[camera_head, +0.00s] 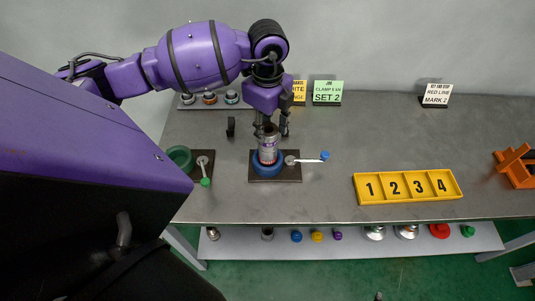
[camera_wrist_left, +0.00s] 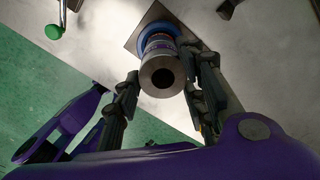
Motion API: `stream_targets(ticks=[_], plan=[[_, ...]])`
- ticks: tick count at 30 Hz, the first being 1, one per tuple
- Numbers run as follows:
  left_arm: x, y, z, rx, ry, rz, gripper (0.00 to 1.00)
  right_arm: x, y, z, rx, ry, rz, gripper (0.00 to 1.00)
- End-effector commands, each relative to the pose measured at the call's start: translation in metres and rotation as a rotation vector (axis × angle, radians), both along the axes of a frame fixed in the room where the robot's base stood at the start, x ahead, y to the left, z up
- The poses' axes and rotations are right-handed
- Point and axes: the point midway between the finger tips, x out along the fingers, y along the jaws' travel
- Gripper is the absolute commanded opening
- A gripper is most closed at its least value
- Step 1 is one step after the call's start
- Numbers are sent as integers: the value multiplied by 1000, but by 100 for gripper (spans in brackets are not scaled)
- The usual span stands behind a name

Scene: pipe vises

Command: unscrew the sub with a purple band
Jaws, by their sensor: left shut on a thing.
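The sub (camera_head: 268,152) is a grey metal cylinder with a purplish-red band. It stands upright in the blue vise (camera_head: 257,168) on a dark plate on the bench. In the left wrist view the sub (camera_wrist_left: 161,72) shows its open round bore, with the band below the rim and the blue vise ring (camera_wrist_left: 150,32) behind it. My left gripper (camera_head: 269,131) points down over the sub, shut on its upper part. In the left wrist view its fingers (camera_wrist_left: 163,88) lie on both sides of the sub. My right gripper is not in view.
A vise handle with a blue knob (camera_head: 324,156) sticks out right of the blue vise. A green vise (camera_head: 180,158) with a green-knobbed handle (camera_head: 205,182) stands left. A yellow numbered tray (camera_head: 408,201) and an orange stand (camera_head: 517,168) are right. Signs and a small-parts rack (camera_head: 194,103) stand behind.

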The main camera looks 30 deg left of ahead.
Motion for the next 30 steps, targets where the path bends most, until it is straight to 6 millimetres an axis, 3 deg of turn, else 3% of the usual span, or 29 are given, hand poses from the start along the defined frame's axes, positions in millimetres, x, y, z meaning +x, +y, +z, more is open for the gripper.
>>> stream_targets(ticks=[5, 15, 26, 30], plan=[[-5, -6, -4, -13, 15, 21, 0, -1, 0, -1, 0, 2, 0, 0], [-4, -7, -4, -12, 15, 395, 0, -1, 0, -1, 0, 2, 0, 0], [-4, -8, -4, -12, 15, 441, 0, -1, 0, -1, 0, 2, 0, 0], [-4, -8, -4, -13, 17, 619, 0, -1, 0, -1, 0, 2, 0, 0]])
